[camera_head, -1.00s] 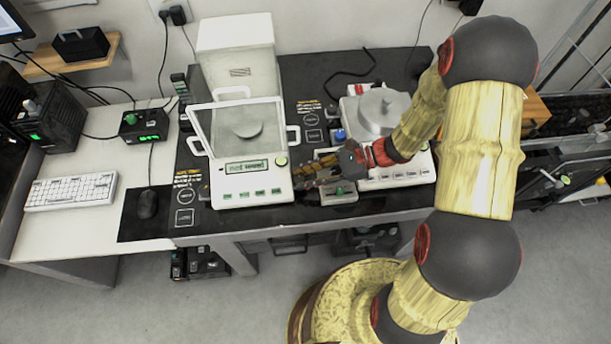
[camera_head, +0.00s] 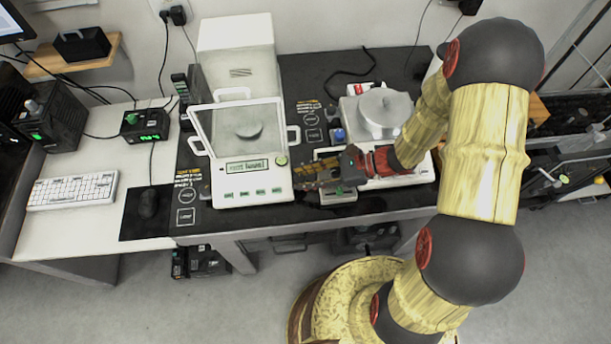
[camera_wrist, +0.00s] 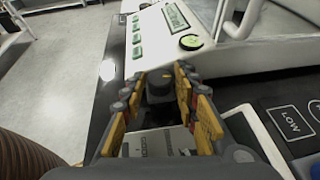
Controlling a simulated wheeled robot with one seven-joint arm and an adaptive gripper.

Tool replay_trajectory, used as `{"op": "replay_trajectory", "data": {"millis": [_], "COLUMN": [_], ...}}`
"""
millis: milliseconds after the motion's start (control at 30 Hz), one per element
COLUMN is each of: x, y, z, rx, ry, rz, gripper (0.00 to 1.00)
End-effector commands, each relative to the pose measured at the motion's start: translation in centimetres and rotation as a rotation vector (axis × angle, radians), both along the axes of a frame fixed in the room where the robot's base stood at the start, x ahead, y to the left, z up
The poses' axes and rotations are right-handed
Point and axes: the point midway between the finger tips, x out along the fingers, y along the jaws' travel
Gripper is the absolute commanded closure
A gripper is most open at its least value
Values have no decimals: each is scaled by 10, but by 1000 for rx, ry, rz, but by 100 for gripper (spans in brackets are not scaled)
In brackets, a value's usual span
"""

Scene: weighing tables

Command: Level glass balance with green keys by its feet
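The glass balance (camera_head: 252,183) with green keys stands on the dark table, left of my gripper. Its display (camera_head: 247,166) is lit, but I cannot read it surely. A round green bubble level (camera_wrist: 191,42) shows at its front corner in the wrist view; the bubble is too small to judge. A dark round foot knob (camera_wrist: 158,83) lies under that corner, between my fingertips. My gripper (camera_head: 303,177) is low at the balance's front right corner. In the wrist view its fingers (camera_wrist: 157,92) are apart on both sides of the knob, with no clear contact.
A second balance (camera_head: 384,112) with a round metal pan stands to the right, partly behind my arm. A keyboard (camera_head: 72,191) and mouse (camera_head: 148,203) are on the left table.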

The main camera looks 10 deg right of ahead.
Motion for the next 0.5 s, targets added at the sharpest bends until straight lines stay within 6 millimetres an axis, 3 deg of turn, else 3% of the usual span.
{"op": "replay_trajectory", "data": {"millis": [200, 500], "x": [0, 0], "y": [0, -1], "z": [0, 1], "rx": [0, 0], "ry": [0, 0], "rz": [1, 0], "gripper": [57, 57]}}
